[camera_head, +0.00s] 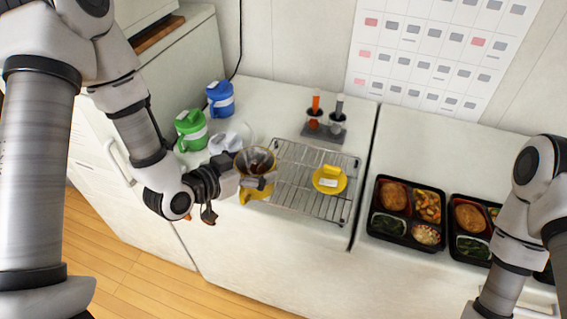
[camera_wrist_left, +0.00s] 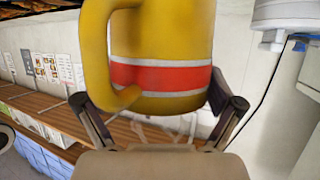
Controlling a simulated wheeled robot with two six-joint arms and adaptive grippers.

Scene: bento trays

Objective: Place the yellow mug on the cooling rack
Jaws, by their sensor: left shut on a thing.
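The yellow mug (camera_head: 246,194) is held by my left gripper (camera_head: 258,183), in the middle of the head view at the left edge of the cooling rack (camera_head: 283,202). The mug's dark inside faces up toward the head camera. In the left wrist view the yellow mug (camera_wrist_left: 170,35) fills the top middle, with a red band edged in white and its handle at left. The left fingers (camera_wrist_left: 165,122) are shut on it from both sides. A smaller round yellow thing (camera_head: 329,179) with a white patch sits on the rack's right part. My right gripper is out of view.
A green mug (camera_head: 191,130) and a blue mug (camera_head: 220,98) stand left of the rack. Bento trays (camera_head: 406,239) lie to the right. The rack's middle is bare.

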